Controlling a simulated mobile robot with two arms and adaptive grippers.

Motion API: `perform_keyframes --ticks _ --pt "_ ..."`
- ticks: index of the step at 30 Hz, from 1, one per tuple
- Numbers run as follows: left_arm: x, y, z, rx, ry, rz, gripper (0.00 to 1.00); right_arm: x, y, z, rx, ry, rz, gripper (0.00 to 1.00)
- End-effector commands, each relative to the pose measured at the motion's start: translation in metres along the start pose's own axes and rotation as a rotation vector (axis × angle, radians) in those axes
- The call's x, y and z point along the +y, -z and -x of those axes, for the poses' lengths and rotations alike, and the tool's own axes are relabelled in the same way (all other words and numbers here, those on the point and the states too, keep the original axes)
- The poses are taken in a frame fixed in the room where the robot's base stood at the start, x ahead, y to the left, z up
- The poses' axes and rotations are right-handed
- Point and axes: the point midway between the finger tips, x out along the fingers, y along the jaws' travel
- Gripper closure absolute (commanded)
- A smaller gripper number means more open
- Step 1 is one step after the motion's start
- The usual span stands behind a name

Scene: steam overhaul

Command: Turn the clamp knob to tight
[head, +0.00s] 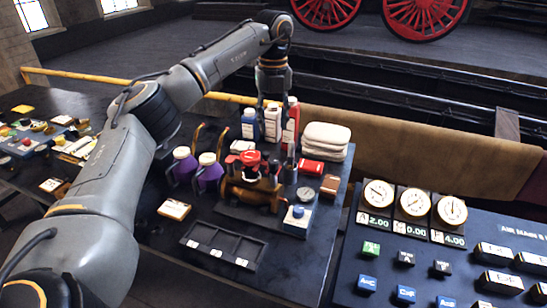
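I cannot tell for certain which part is the clamp knob, and no tight mark is readable. My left gripper (271,102) points down above the bottles at the back of the bench, apart from the valve assembly. Its fingertips are small and dark, so its opening is unclear. My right gripper is not in view.
Blue-and-white and red bottles (291,121) stand beneath my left gripper. Purple bottles (208,172) stand left of the valve. Folded white cloths (326,136) lie at the back right. An empty black divided tray (222,246) is in front. A gauge panel (413,230) stands right.

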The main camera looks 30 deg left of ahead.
Motion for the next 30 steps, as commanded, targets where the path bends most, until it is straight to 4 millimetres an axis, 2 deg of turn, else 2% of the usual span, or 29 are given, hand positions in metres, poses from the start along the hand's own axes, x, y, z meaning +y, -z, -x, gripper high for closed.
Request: perform_keyframes --ticks 9,15,21,30 --pt "0.001 0.002 -0.066 0.005 -0.003 -0.003 0.61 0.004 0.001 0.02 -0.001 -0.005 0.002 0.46" --pt "0.0 0.002 -0.101 0.003 -0.001 -0.003 0.61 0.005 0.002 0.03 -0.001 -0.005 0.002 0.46" --pt "-0.001 0.001 -0.118 0.001 0.002 -0.003 0.61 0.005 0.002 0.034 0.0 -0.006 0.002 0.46" --pt "-0.001 0.001 -0.122 0.001 0.003 -0.003 0.61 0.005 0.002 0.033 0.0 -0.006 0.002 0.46"
